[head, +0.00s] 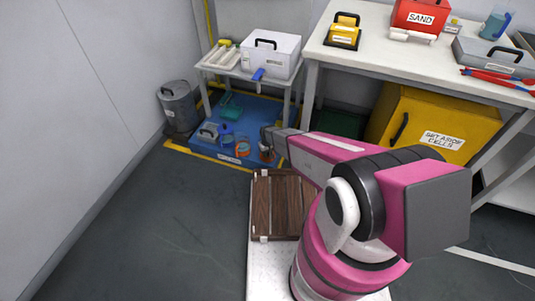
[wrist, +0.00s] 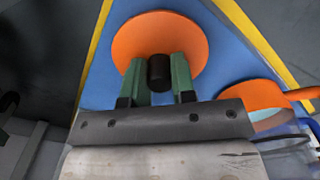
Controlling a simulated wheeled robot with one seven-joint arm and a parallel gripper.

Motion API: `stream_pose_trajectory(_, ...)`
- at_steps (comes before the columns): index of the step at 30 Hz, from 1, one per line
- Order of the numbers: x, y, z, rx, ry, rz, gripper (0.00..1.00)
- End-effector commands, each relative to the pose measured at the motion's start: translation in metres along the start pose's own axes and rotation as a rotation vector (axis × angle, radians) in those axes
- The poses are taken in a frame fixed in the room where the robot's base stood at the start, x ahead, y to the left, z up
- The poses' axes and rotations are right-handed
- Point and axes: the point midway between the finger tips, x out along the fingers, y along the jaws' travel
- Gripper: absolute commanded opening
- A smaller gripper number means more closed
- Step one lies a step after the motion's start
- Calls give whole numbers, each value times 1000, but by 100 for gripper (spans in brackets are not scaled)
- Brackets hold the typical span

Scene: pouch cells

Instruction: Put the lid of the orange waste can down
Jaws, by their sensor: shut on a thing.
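The round orange lid (wrist: 140,38) is below my gripper in the wrist view, with a black knob (wrist: 159,72) near its middle. My gripper (wrist: 157,82) has its two green fingers shut on this knob, one on each side. In the head view my gripper (head: 267,140) points down over the front right part of the blue mat (head: 262,112). A small orange thing (head: 267,154) shows right under it, probably the can or its lid. The can's body is hidden in the wrist view, so I cannot tell whether the lid touches its rim.
An orange-rimmed vessel with a handle (wrist: 252,95) is close on the right in the wrist view. Blue and clear vessels (head: 227,138) and a grey box (head: 207,132) share the mat. A grey bin (head: 178,105) stands left. A small white table (head: 236,72) stands over the mat's back.

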Motion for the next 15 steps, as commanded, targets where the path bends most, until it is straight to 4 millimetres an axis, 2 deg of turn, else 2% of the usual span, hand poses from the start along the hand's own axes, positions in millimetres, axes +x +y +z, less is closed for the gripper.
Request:
stream_pose_trajectory(9,2,0,0,0,0,0,2)
stream_pose_trajectory(10,2,0,0,0,1,0,28)
stream_pose_trajectory(12,2,0,0,0,1,0,50)
stream_pose_trajectory(15,2,0,0,0,1,0,50)
